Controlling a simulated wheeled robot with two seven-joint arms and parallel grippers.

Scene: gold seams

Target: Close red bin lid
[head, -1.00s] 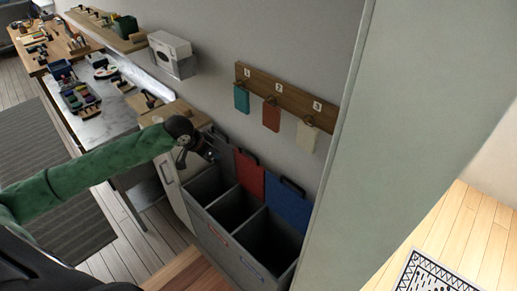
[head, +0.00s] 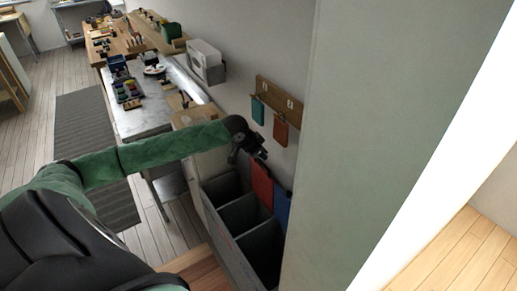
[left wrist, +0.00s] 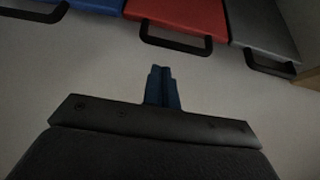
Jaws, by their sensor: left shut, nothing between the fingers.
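The red bin lid (head: 262,186) stands raised against the wall behind the bin unit (head: 243,254), whose compartments are open. In the left wrist view the red lid (left wrist: 178,12) is at the top, with its black handle (left wrist: 176,38) facing the gripper. My left gripper (head: 262,155) is shut and empty, near the top of the red lid. In the left wrist view its blue fingers (left wrist: 162,88) point toward the red lid's handle, with a visible gap. The arm hides part of the lids. My right gripper is not in view.
A raised blue lid (head: 282,208) is beside the red one, and a grey lid (left wrist: 262,25) is on its other side. Coloured tags hang from a wooden rail (head: 279,99) above. A pale green panel (head: 385,130) stands close on the right.

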